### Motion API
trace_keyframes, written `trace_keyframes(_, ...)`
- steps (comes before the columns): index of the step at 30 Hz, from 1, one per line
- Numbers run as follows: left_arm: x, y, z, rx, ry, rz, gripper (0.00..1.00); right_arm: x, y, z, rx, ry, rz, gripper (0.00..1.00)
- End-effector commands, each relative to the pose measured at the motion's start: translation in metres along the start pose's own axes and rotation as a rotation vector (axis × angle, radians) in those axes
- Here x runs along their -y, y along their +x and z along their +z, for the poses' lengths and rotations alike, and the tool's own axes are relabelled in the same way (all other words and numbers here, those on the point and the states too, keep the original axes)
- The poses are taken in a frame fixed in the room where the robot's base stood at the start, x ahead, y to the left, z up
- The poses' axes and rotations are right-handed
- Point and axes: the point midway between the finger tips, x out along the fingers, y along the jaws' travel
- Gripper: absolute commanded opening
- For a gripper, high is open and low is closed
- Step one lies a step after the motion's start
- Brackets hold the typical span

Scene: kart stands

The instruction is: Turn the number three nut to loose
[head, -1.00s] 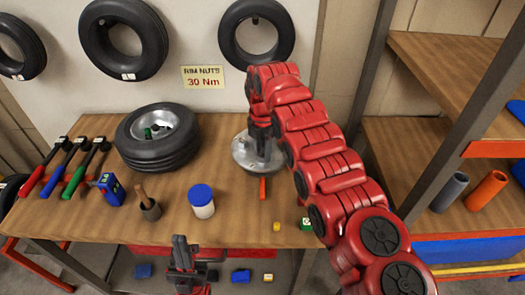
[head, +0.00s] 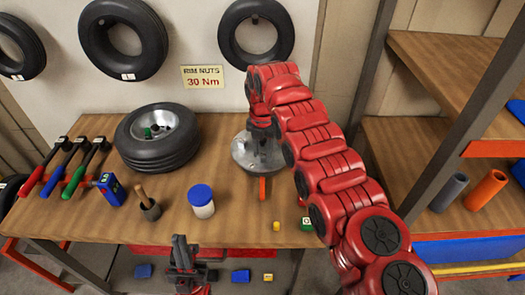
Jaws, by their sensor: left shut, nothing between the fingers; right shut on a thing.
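A round silver metal plate (head: 241,157) lies on the wooden bench, with an orange piece (head: 262,189) sticking out at its front edge. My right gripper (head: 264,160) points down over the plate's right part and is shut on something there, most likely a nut. The gripper hides the nut, and no number can be read. My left gripper (head: 180,243) is shut and empty, low in front of the bench's front edge, apart from everything on it.
A tyre on a rim (head: 158,138) lies left of the plate. A small yellow piece (head: 276,226) and a green-marked block (head: 306,223) lie near the front edge.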

Motion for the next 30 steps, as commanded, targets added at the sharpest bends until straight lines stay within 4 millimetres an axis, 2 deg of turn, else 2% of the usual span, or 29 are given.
trace_keyframes(3, 0.000, 0.000, 0.000, 0.000, 0.000, 0.000, 0.00, 0.000, 0.000, 0.000, 0.001, -0.001, 0.001, 0.00)
trace_keyframes(4, 0.000, 0.000, 0.000, 0.000, 0.000, 0.000, 0.00, 0.000, 0.000, 0.000, 0.001, -0.001, 0.001, 0.39)
trace_keyframes(9, 0.000, 0.000, 0.000, 0.000, 0.000, 0.000, 0.00, 0.000, 0.000, 0.000, 0.001, 0.000, 0.001, 0.68)
trace_keyframes(18, 0.000, 0.000, 0.000, 0.000, 0.000, 0.000, 0.00, -0.001, -0.001, 0.000, 0.001, 0.000, 0.000, 0.68)
trace_keyframes(22, 0.000, -0.002, 0.000, 0.000, 0.000, 0.000, 0.00, -0.001, -0.013, 0.000, 0.002, -0.001, -0.001, 0.68)
trace_keyframes(25, 0.000, -0.005, 0.001, 0.000, 0.000, 0.000, 0.00, -0.002, -0.033, -0.001, 0.004, -0.001, 0.004, 0.68)
trace_keyframes(27, 0.001, 0.021, -0.004, 0.000, 0.000, 0.000, 0.00, -0.003, -0.062, -0.001, 0.003, -0.002, 0.006, 0.68)
trace_keyframes(30, 0.002, 0.043, -0.007, -0.001, 0.000, 0.000, 0.00, 0.000, -0.085, 0.001, 0.002, 0.002, 0.002, 0.68)
